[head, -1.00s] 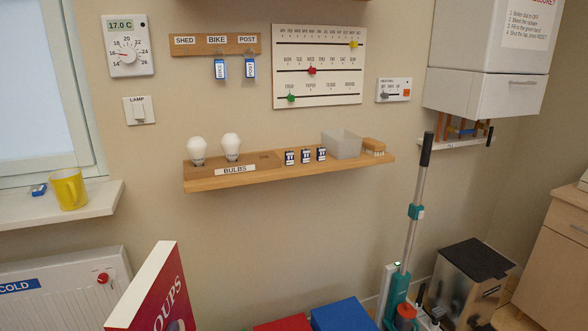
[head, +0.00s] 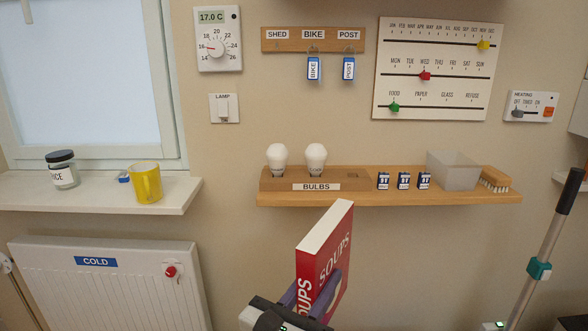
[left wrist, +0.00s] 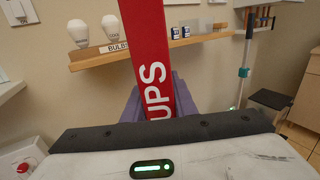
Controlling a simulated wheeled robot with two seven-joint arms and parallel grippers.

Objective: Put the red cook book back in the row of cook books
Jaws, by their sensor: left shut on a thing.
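The red cook book (head: 328,252), lettered SOUPS on cover and spine, is held upright and a little tilted in front of the wall shelf. My left gripper (head: 318,292) is shut on its lower part. In the left wrist view the book's red spine (left wrist: 151,60) rises from between the purple fingers (left wrist: 155,100) of my left gripper. The row of cook books does not show in any view now. My right gripper is not in view.
Behind the book is a wooden shelf (head: 450,197) with bulbs (head: 316,158), small blue boxes (head: 404,181), a clear bin (head: 452,170) and a brush (head: 496,178). At left are a sill (head: 100,192) with a yellow mug (head: 146,183) and jar (head: 62,170), above a radiator (head: 110,290).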

